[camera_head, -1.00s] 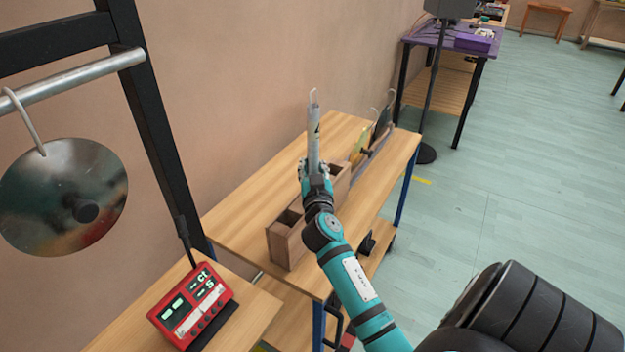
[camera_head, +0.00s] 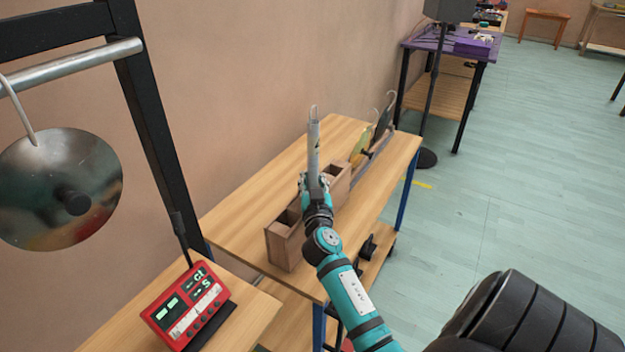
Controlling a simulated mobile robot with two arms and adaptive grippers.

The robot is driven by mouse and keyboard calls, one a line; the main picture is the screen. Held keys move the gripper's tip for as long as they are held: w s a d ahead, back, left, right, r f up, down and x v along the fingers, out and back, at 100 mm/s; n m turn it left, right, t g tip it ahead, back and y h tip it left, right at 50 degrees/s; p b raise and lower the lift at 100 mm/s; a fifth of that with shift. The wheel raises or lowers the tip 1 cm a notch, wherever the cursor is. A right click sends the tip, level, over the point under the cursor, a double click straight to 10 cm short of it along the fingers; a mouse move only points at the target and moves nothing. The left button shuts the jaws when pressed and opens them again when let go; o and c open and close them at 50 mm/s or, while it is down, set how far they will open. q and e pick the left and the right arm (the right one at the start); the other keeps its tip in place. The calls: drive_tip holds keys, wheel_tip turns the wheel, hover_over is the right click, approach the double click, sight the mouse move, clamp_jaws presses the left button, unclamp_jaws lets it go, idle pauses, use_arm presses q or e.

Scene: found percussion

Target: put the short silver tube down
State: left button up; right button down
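The short silver tube (camera_head: 314,150) stands upright in the head view, above the wooden table. My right gripper (camera_head: 314,182) is around its lower end and appears shut on it. The tube's bottom is hidden by the gripper and wrist. Gripper and tube are in front of a brown wooden box with compartments (camera_head: 284,247) on the table. I cannot tell how high the tube is above the box. My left gripper is not in view.
The wooden table (camera_head: 245,212) has bare top left of the box. A rack with discs (camera_head: 362,150) stands behind the box. A red device with a display (camera_head: 186,308) sits at lower left. A metal disc (camera_head: 55,185) hangs from a bar on a black frame.

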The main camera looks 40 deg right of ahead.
drive_tip(key=shift+s+f, duration=0.1)
drive_tip(key=shift+f, duration=0.5)
drive_tip(key=c, duration=1.3)
unclamp_jaws()
drive_tip(key=shift+a+f, duration=0.1)
drive_tip(key=shift+f, duration=0.1)
drive_tip(key=shift+c, duration=0.2)
drive_tip(key=shift+r+p, duration=0.95)
drive_tip(key=shift+p, duration=0.2)
drive_tip(key=shift+s+a+f+b, duration=0.65)
drive_tip(key=shift+s+b, duration=0.05)
drive_tip(key=shift+s, duration=0.1)
drive_tip(key=b+v, duration=0.1)
drive_tip(key=v, duration=0.8)
drive_tip(key=shift+s+r+b, duration=0.3)
drive_tip(key=shift+r+b, duration=0.1)
drive_tip(key=shift+r, duration=0.2)
drive_tip(key=shift+a, duration=0.15)
